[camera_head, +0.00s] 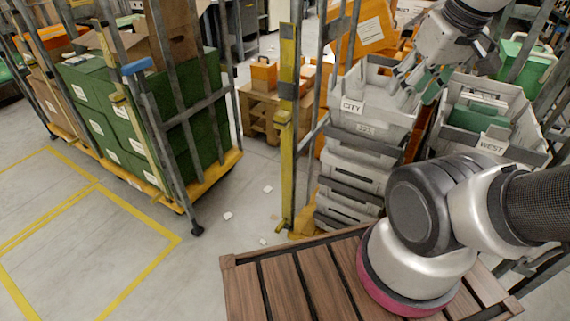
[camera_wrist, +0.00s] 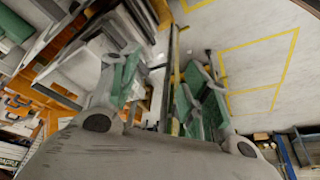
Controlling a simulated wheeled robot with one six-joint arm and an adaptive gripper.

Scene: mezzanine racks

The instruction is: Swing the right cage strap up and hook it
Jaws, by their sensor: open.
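The right cage stands at the centre right of the head view, with an upright grey post (camera_head: 323,70) at its front left. A yellow strap-like strip (camera_head: 285,170) hangs straight down along that left side, with its lower end near the yellow base. My gripper (camera_head: 405,85) is above the grey crates, right of the strip and apart from it. In the wrist view my gripper (camera_wrist: 158,88) shows two spread fingers with green pads and nothing held. A long upright of the cage (camera_wrist: 172,50) shows beyond and between the fingers. I cannot make out the hook.
Grey crates marked CITY (camera_head: 365,108) and WEST (camera_head: 493,146) fill the cage. A left cage with green boxes (camera_head: 95,105) and a blue-ended bar (camera_head: 137,66) stands across an open floor gap. A slatted wooden deck (camera_head: 305,285) lies below my arm.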

